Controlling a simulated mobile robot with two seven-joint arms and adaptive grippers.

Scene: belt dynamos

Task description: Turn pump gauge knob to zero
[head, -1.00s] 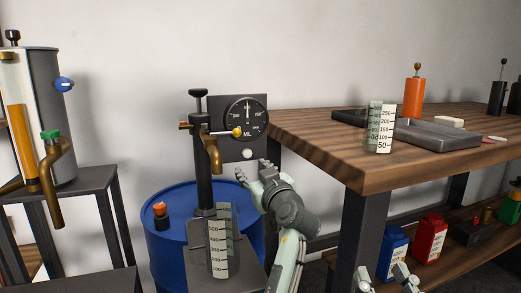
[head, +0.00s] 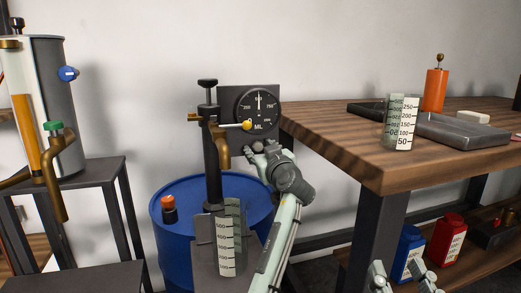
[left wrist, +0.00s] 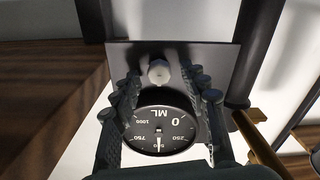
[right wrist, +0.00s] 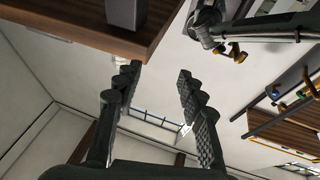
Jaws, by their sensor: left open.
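The pump gauge (head: 258,108) is a black round dial on a dark panel above the blue drum. Its needle points straight up, to the side opposite the 0. The dial shows upside down in the left wrist view (left wrist: 160,128). The pale gauge knob (left wrist: 159,70) sits on the panel below the dial. In the head view it is partly hidden by my left gripper (head: 262,150). My left gripper is open, with its fingers on either side of the knob; contact is not clear. My right gripper (right wrist: 158,73) is open and empty, low at the right of the head view (head: 405,277).
A brass spout (head: 222,150) and lever with a yellow ball (head: 247,125) stand just left of the gauge. A measuring cup (head: 225,245) is under the spout. The wooden table (head: 350,150) lies close on the right, and the blue drum (head: 180,235) is below.

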